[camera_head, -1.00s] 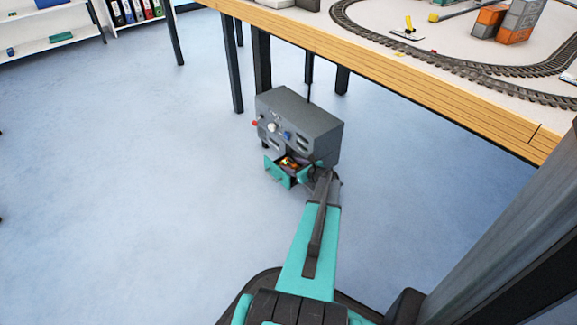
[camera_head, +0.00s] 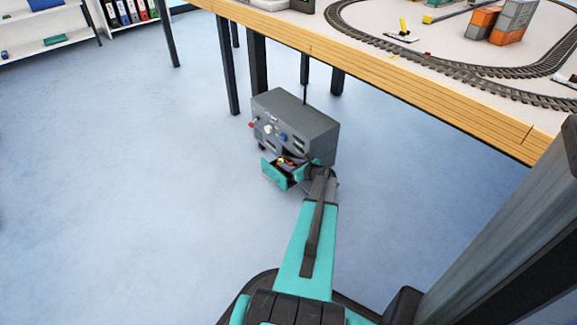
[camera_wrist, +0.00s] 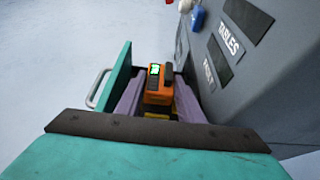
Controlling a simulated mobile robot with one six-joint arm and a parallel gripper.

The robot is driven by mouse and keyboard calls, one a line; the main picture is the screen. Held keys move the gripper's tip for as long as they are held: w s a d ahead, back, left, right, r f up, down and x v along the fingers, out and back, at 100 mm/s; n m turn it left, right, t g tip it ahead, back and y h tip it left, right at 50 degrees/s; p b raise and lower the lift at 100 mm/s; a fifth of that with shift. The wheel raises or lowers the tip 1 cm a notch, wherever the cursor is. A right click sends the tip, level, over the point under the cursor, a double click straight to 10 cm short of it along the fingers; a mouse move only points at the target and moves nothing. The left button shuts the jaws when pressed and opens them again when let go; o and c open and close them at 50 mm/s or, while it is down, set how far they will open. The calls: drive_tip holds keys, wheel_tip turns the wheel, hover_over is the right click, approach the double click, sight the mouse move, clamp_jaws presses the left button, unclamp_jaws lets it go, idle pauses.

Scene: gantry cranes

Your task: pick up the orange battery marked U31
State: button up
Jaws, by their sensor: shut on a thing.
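An orange battery (camera_wrist: 157,92) with a black top and a small green display shows in the wrist view, at the open drawer (camera_wrist: 118,78) of a grey cabinet. Its marking is too small to read. My gripper (camera_wrist: 157,125) is shut on it; the broad teal and dark part across the bottom of the wrist view hides the lower contact. Something yellow (camera_wrist: 187,105) shows beside and below the battery. In the head view my gripper is at the drawer (camera_head: 272,174), largely hidden by my arm.
The grey cabinet (camera_head: 300,122) stands on the floor by the table legs and rises close on the right in the wrist view. The wooden table edge (camera_head: 400,80) runs above, carrying model rails (camera_head: 440,66). The floor (camera_head: 130,200) on the left is clear.

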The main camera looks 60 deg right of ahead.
wheel_tip(320, 180, up, 16)
drive_tip(key=p, duration=0.6)
